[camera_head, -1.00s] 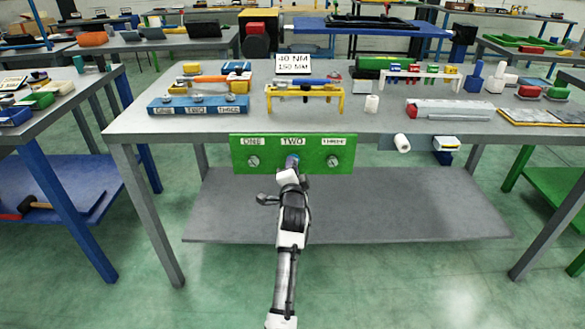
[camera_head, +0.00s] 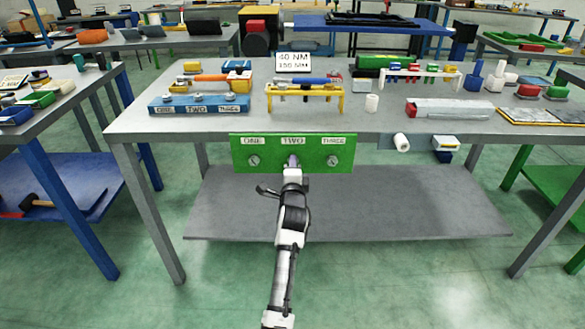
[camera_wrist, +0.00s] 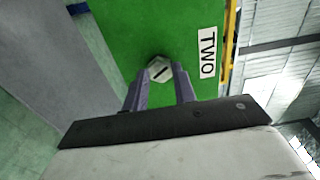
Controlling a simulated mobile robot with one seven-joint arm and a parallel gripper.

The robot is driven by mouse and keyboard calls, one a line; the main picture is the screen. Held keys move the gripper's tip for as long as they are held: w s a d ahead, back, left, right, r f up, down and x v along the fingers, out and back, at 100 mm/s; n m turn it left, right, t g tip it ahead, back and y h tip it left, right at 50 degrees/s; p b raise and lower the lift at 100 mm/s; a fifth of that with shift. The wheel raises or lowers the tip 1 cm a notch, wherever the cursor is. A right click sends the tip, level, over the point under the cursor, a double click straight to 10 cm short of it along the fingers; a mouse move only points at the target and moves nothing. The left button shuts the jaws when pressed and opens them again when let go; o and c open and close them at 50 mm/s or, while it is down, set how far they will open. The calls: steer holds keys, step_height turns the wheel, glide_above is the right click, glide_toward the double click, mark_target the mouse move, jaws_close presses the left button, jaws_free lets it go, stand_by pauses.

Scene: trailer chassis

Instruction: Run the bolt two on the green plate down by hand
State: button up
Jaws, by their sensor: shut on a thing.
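The green plate (camera_head: 312,163) hangs upright on the front edge of the workbench, with white labels ONE, TWO and THREE along its top. Bolt two (camera_wrist: 159,69) shows in the wrist view as a pale hex head with a dark slot, beside the TWO label (camera_wrist: 207,53). My gripper (camera_wrist: 162,82) has its two fingers on either side of this head and is shut on it. In the head view my gripper (camera_head: 293,162) reaches the plate under TWO and hides the bolt. Bolt one (camera_head: 254,160) and bolt three (camera_head: 332,160) sit under their own labels.
The workbench (camera_head: 230,125) carries a blue block (camera_head: 168,110) labelled ONE, TWO, THREE, a yellow stand (camera_head: 306,94) and a sign (camera_head: 293,63) reading 40 NM, 150 MM. A white roll (camera_head: 402,143) hangs right of the plate. A grey lower shelf (camera_head: 400,205) lies below.

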steer(key=shift+d+f, duration=0.15)
steer(key=shift+d, duration=0.05)
steer(key=o, duration=0.9)
steer(key=shift+o, duration=0.5)
steer(key=shift+a, duration=0.1)
steer(key=shift+s, duration=0.1)
steer(key=s+b, duration=0.2)
steer(key=s, duration=1.1)
steer(key=shift+s, duration=0.35)
